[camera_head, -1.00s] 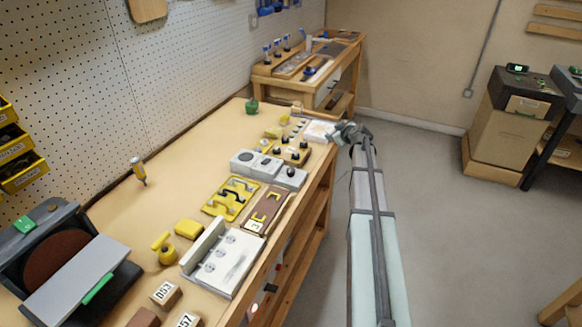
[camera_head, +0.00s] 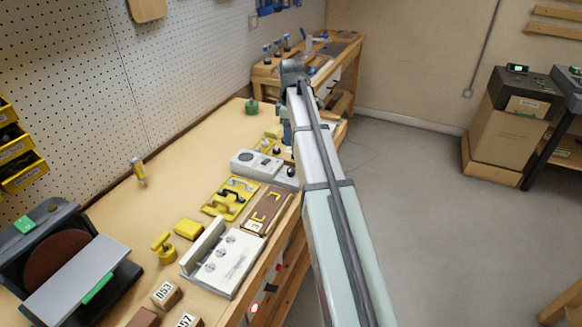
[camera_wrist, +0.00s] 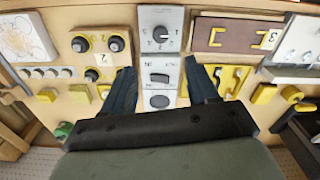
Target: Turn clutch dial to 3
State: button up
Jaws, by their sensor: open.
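The grey dial unit (camera_wrist: 174,22) is at the top middle of the wrist view, with a round dial (camera_wrist: 159,34) and small marks around it. I cannot read surely which mark the dial points to. In the head view the dial (camera_head: 291,171) is the dark knob at the bench's front edge, just left of my arm. My gripper (camera_wrist: 160,72) is open and empty, its two dark fingers spread either side of the grey column, apart from the dial.
Below the dial are a rocker switch (camera_wrist: 159,78) and an oval part (camera_wrist: 160,101). Black knobs (camera_wrist: 116,44) on a yellow-edged panel stand to the left; a brown panel (camera_wrist: 232,34) with yellow hooks is to the right. A white fixture (camera_head: 222,262) stands nearer on the bench.

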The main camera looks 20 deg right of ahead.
aim_at(291, 170)
notch_tip(291, 170, down, 14)
jog(key=shift+r, duration=0.15)
dwell(0.5)
jog(key=c, duration=1)
jog(key=shift+c, duration=0.2)
